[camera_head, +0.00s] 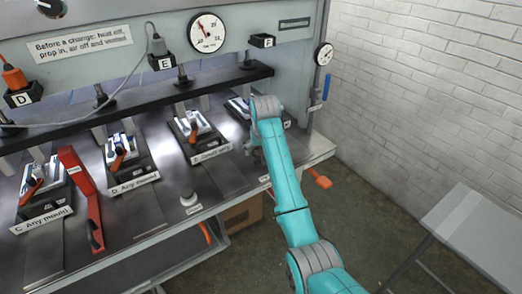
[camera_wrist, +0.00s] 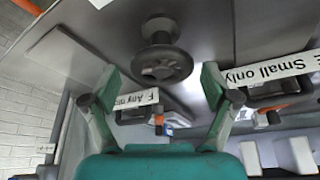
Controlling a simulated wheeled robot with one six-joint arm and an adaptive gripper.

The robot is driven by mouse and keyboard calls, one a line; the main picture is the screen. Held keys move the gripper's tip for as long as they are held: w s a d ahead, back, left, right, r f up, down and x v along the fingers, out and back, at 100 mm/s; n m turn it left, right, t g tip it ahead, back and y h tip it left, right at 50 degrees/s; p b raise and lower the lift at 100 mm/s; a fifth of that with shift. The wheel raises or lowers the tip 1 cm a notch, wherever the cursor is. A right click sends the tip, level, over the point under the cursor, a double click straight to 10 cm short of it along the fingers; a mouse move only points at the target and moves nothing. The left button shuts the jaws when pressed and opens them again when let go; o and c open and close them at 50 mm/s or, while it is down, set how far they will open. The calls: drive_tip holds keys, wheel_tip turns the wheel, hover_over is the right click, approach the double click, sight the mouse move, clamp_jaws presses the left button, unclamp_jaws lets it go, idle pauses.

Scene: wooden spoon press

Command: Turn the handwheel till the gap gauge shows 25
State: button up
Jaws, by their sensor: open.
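My gripper (camera_wrist: 160,92) is open, with one green finger on each side of the wheel in the picture. I see no finger clearly touching the rim, and cannot tell how far the wheel is between them. The round white gap gauge (camera_head: 207,33) is on the upper panel. Its needle points up and left, but the exact value is too small to read.
Several moulds, such as the D mould (camera_head: 127,163), stand along the bench. A red prop (camera_head: 85,200) lies at left. A second dial (camera_head: 323,54) is at right. A grey table (camera_head: 480,225) stands lower right.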

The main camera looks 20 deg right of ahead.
drive_tip(key=v, duration=1.1)
drive_tip(key=shift+s+r, duration=0.2)
drive_tip(key=shift+r, duration=0.15)
drive_tip(key=shift+s, duration=0.1)
